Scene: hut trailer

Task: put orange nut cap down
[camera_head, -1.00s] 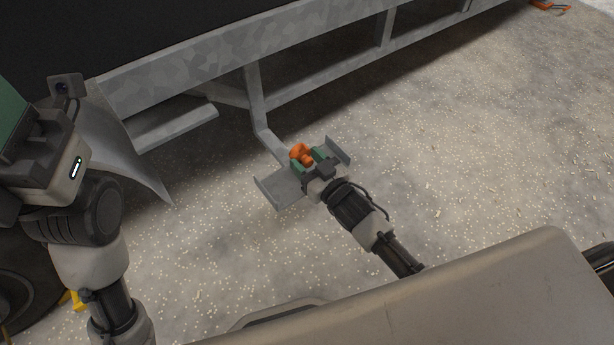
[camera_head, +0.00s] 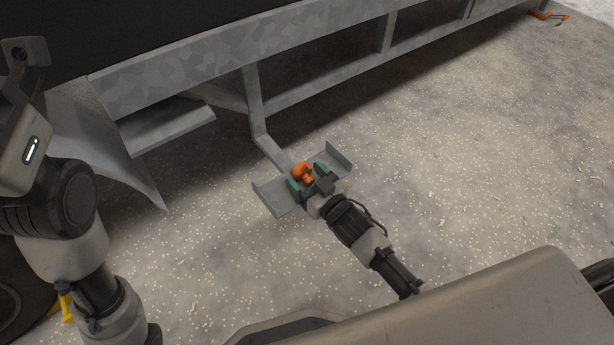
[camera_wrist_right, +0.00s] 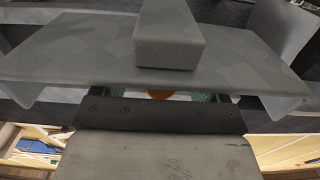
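The orange nut cap (camera_head: 301,171) is at the grey metal step plate (camera_head: 270,196) with upturned ends, in the middle of the head view. My right gripper (camera_head: 308,178) has its green fingertips on either side of the cap, apart from each other. In the right wrist view only a bit of the orange nut cap (camera_wrist_right: 160,94) shows, with gaps to the fingers (camera_wrist_right: 160,96) on both sides. The grey plate (camera_wrist_right: 70,55) hides most of it there. Whether the cap rests on the plate is hard to tell. My left arm shows at the left; its gripper is out of view.
A grey trailer frame (camera_head: 190,75) crosses the top, and a bar (camera_head: 255,105) runs down from it to the plate. A curved grey fender (camera_head: 110,140) is at the left. An orange item (camera_head: 548,16) lies far off at the top right. The speckled ground at right is clear.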

